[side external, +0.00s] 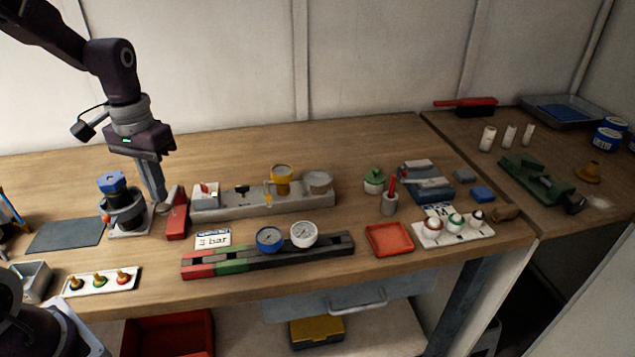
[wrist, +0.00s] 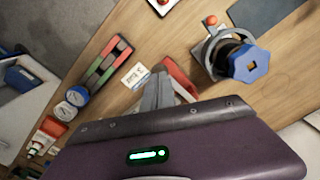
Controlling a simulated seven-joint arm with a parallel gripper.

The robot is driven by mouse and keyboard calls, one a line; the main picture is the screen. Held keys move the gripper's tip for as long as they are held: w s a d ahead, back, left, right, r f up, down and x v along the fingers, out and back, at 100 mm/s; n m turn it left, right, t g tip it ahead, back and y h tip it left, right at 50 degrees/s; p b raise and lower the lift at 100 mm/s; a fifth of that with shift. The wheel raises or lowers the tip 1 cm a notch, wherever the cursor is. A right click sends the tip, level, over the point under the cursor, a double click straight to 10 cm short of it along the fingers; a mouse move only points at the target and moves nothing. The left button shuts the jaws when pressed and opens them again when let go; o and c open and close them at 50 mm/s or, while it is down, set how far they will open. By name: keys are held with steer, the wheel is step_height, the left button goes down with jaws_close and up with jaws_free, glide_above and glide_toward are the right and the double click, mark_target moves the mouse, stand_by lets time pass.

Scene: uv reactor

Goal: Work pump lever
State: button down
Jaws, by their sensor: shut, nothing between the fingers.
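A red lever-like piece (side external: 176,221) stands on the wooden table at the left end of a long grey base (side external: 235,206). I take it for the pump lever. It also shows in the wrist view (wrist: 182,80), partly hidden by my fingers. My gripper (side external: 161,200) is shut and empty, pointing down just left of the red piece. In the wrist view my gripper (wrist: 165,92) is close beside the red piece; I cannot tell whether they touch.
A pressure card (side external: 213,239) and a red-green-dark rail (side external: 235,264) with two gauges lie in front. The table behind the grey base is clear.

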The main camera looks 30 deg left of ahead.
stand_by(0.3)
steer(key=shift+r, duration=3)
steer(key=s+d+r+m+t, duration=0.1)
steer(key=s+d+r+t, duration=0.1)
steer(key=s+d, duration=0.4)
steer(key=s+d+r+m+t, duration=0.2)
steer(key=s+d+r+t, duration=0.1)
steer(key=s+d, duration=0.4)
steer(key=shift+s+d+t, duration=0.15)
steer(key=shift+s+t, duration=0.15)
steer(key=shift+s, duration=0.6)
steer(key=shift+r, duration=0.15)
